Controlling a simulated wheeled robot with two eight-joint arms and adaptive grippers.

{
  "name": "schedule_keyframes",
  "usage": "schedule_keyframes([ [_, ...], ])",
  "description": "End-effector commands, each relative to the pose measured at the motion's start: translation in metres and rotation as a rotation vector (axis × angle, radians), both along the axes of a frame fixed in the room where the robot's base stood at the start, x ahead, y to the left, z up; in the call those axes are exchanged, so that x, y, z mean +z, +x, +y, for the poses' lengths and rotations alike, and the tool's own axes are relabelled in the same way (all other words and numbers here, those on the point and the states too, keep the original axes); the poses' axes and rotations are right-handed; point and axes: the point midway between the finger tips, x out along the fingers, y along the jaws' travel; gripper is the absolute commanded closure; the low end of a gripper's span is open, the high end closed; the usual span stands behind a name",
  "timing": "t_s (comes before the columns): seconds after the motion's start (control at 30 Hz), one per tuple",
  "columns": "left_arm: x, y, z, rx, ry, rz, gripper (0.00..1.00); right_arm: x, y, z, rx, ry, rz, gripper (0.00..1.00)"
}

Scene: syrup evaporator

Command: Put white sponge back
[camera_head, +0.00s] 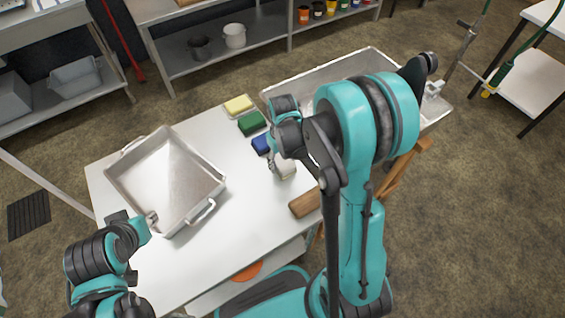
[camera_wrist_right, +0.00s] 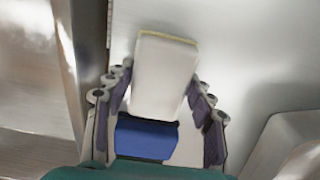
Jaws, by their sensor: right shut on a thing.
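The white sponge (camera_wrist_right: 163,78) is between the fingers of my right gripper (camera_wrist_right: 162,95) in the right wrist view, its long side running away from the palm. In the head view a pale part of the white sponge (camera_head: 286,171) shows below my right gripper (camera_head: 277,160), over the white table. My right gripper is shut on it; the arm hides part of the hold. The blue sponge (camera_head: 261,144) is close beside the gripper, and it also shows in the wrist view (camera_wrist_right: 146,138). My left gripper (camera_head: 148,219) is by the pan's front corner, its fingers unclear.
Green (camera_head: 251,122) and yellow (camera_head: 239,104) sponges lie in line behind the blue one. A metal pan (camera_head: 170,178) stands on the table's left. A metal basin (camera_head: 375,52) adjoins at the back right. A brown wooden piece (camera_head: 304,203) lies at the right edge. The front middle is clear.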

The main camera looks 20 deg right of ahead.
Motion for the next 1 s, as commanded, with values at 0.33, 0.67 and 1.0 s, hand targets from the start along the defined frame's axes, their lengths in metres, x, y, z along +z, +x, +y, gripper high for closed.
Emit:
schedule_keyframes([
  [0.33,-0.002,0.0,0.0,0.0,0.0,0.0,0.7,-0.002,0.0,0.0,0.0,0.0,0.0,0.35],
  [0.67,-0.001,0.0,0.0,0.0,0.0,0.0,0.7,-0.001,0.0,0.0,0.0,0.0,0.0,0.25],
  [1.0,0.021,0.0,0.0,0.0,0.0,0.0,0.7,0.048,-0.001,0.0,0.0,0.0,0.0,0.25],
])
